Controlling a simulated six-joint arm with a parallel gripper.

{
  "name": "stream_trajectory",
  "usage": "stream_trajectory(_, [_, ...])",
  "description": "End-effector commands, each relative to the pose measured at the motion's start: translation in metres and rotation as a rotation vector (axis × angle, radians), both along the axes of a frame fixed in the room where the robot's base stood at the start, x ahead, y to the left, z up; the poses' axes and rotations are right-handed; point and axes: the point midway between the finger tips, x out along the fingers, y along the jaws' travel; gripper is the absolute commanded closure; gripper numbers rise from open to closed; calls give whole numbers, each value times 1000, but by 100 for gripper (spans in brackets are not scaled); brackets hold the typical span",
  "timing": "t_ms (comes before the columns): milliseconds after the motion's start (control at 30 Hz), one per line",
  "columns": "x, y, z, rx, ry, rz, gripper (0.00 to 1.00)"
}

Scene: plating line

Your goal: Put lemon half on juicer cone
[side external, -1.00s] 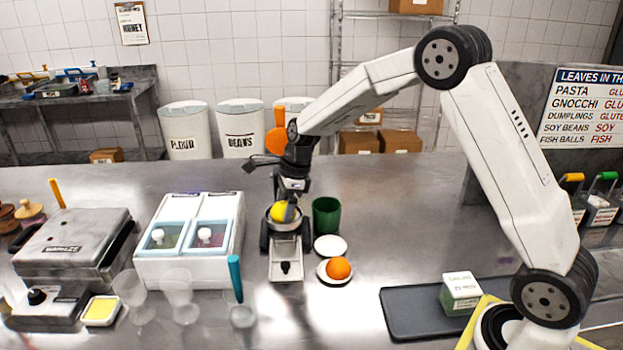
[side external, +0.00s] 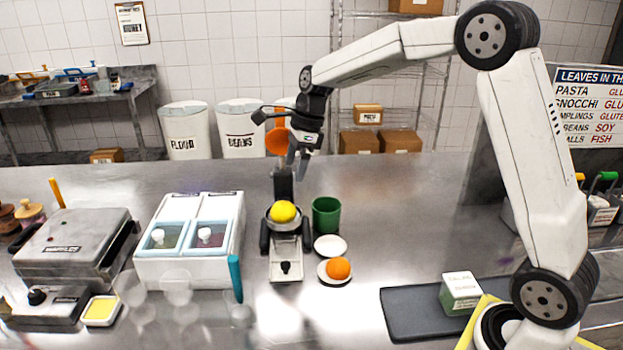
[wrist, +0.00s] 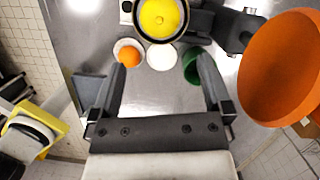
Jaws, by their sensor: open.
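The yellow lemon half (side external: 283,211) sits in the bowl of the juicer (side external: 286,258), rounded side up. The cone is hidden beneath it. In the wrist view the lemon half (wrist: 160,17) lies inside the juicer's dark-rimmed bowl at the top, beyond my fingertips. My gripper (side external: 296,170) is raised above and behind the juicer, apart from the lemon. In the wrist view my gripper (wrist: 160,75) has its fingers spread wide with nothing between them.
An orange fruit (side external: 338,268) rests on a small white dish, with an empty white dish (side external: 330,246) and a green cup (side external: 326,215) right of the juicer. A lidded white container (side external: 190,240) stands left. Clear glasses stand in front. An orange round object (wrist: 282,65) is near my gripper.

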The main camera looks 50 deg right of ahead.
Motion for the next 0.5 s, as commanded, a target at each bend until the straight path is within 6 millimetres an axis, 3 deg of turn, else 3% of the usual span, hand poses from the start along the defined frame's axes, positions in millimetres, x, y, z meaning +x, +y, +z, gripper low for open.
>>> stream_trajectory(200, [-2,-4,15,-1,-1,0,0])
stream_trajectory(500, [-3,-4,17,0,0,0,0])
